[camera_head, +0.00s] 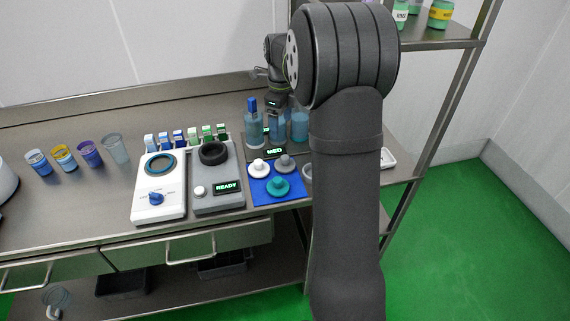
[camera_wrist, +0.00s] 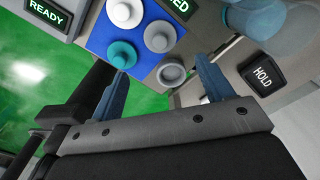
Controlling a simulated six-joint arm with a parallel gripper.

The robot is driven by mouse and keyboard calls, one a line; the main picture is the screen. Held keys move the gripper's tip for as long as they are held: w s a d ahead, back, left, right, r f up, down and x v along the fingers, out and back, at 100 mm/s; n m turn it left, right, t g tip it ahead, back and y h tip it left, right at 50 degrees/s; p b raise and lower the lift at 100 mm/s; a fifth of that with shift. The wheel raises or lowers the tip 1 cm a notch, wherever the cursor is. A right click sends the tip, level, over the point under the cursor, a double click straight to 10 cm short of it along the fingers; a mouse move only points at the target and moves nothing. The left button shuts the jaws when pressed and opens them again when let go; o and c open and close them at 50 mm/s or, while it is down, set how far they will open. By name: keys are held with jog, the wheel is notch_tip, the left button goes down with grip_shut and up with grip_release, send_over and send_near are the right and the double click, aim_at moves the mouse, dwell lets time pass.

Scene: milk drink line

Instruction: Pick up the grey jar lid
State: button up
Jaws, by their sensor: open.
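The grey jar lid (camera_head: 285,163) lies on the blue mat (camera_head: 262,197), at its back right corner. A white lid (camera_head: 259,168) is to its left and a teal lid (camera_head: 278,186) is in front. In the wrist view the grey lid (camera_wrist: 160,36) shows its round knob, near the mat's right edge. My gripper (camera_wrist: 161,68) is open and empty, with its two blue fingers spread apart. The grey lid appears beyond the fingertips, roughly between them in the picture. In the head view my arm hides part of the area right of the mat.
A grey round cup (camera_wrist: 171,73) stands beside the mat, close to the fingers in the picture. Bottles (camera_head: 253,133) stand behind the mat by a MED display. A grey READY device (camera_head: 229,203) is to the left. A HOLD panel (camera_wrist: 264,75) is at the right.

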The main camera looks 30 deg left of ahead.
aim_at(285, 157)
notch_tip(285, 157, down, 9)
jog(key=shift+f, duration=0.2)
jog(key=shift+d+f, duration=0.2)
jog(key=shift+f, duration=0.7)
jog(key=shift+d+f, duration=0.25)
jog(key=shift+f, duration=0.7)
jog(key=shift+d+f, duration=0.2)
jog(key=shift+f, duration=0.7)
jog(key=c, duration=0.9)
